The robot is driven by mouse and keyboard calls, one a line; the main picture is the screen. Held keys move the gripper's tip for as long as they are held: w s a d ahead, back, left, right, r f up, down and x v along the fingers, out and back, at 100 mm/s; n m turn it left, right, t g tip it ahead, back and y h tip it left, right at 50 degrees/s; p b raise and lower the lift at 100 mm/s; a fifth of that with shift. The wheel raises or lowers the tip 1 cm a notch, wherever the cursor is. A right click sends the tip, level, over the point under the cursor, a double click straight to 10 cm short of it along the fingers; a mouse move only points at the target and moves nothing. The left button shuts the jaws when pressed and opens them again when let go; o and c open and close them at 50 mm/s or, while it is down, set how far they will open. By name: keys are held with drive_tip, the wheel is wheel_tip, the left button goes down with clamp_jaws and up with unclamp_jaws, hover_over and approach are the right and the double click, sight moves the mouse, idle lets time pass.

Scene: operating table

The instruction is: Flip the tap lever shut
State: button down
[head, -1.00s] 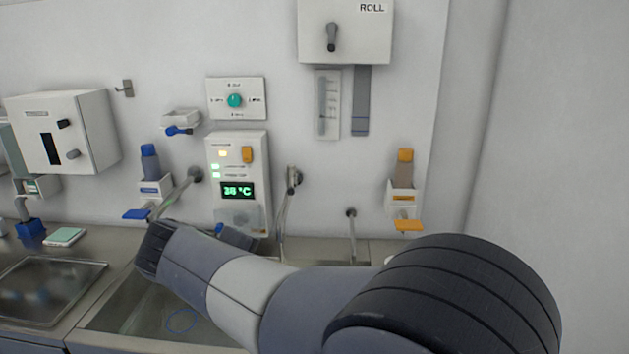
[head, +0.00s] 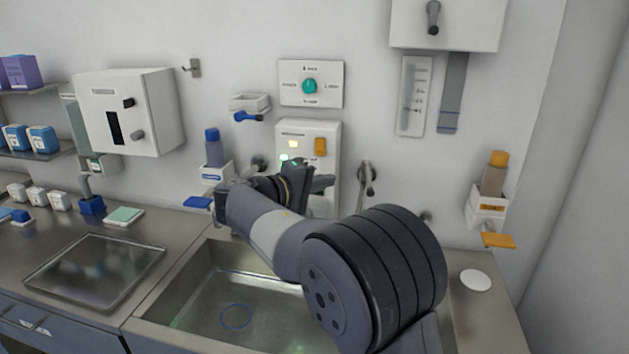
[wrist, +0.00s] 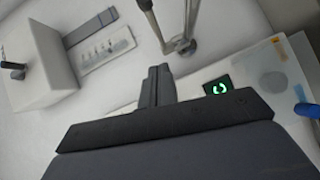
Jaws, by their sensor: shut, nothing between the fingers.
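A metal wall tap (head: 367,173) is right of the control panel in the head view. In the wrist view, the tap (wrist: 181,45) shows a round base and two thin metal arms running up the picture. I cannot tell for sure which arm is the lever. My gripper (head: 328,183) is in front of the panel, left of this tap. In the wrist view, my gripper (wrist: 160,71) has its fingers together and empty, just below the tap base and apparently apart from it. Another tap base (head: 259,163) is partly hidden behind my arm.
The control panel (head: 320,132) is behind my gripper; its lower part is hidden. The steel sink (head: 190,300) lies below, with a blue ring (head: 236,317) in it. A blue-capped dispenser (head: 214,150) is left and an orange-capped one (head: 494,178) is right.

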sight(367, 179)
drive_tip(key=d, duration=0.2)
drive_tip(key=w+d+p, duration=0.1)
drive_tip(key=d, duration=0.1)
drive_tip(key=d+f, duration=0.1)
drive_tip(key=d, duration=0.1)
drive_tip(key=shift+w+d, duration=0.2)
drive_tip(key=shift+d+f, duration=0.15)
drive_tip(key=shift+d, duration=0.15)
